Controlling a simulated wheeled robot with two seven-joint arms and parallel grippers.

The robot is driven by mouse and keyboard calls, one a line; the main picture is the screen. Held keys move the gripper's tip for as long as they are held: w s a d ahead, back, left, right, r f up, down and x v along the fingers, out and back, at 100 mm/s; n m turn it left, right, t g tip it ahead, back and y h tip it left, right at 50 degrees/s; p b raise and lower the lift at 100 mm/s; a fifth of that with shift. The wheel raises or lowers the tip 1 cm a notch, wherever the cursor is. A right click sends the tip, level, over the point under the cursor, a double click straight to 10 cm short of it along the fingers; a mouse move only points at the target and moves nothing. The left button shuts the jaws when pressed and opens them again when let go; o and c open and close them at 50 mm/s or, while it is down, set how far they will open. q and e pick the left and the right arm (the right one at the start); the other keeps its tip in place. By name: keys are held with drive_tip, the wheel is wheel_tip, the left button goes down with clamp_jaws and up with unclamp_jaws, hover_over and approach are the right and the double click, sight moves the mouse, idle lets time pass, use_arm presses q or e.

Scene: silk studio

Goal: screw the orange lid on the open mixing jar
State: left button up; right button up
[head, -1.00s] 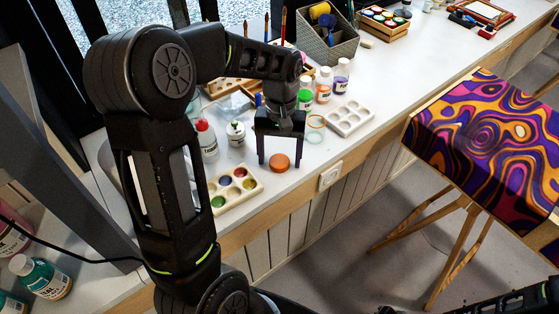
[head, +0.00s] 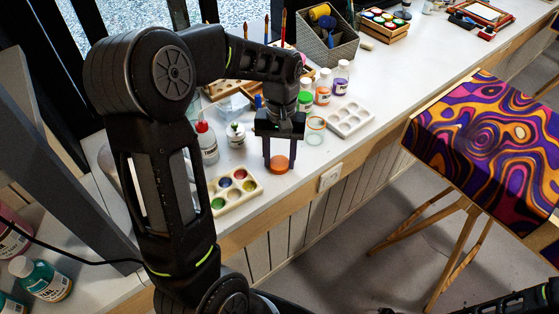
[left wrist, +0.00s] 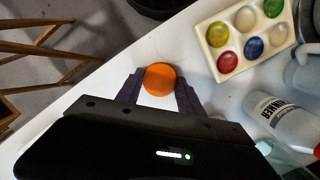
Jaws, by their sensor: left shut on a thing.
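The orange lid (head: 279,162) lies flat at the front edge of the white counter. My left gripper (head: 280,166) points down with its two dark fingers shut on the lid's sides. The left wrist view also shows the lid (left wrist: 160,79) between the fingertips. A clear, open jar (head: 315,131) with a pale orange tint at its rim stands on the counter just right of my gripper, apart from it; it looks like the mixing jar. My right gripper is not seen; only dark parts of my arm show at the bottom right.
An empty white palette (head: 350,118) and paint bottles (head: 323,86) stand beyond the jar. The counter edge is close in front.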

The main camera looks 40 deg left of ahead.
sight(280, 162)
use_arm(q)
wheel_tip(280, 162, up, 10)
idle(0.6)
idle(0.4)
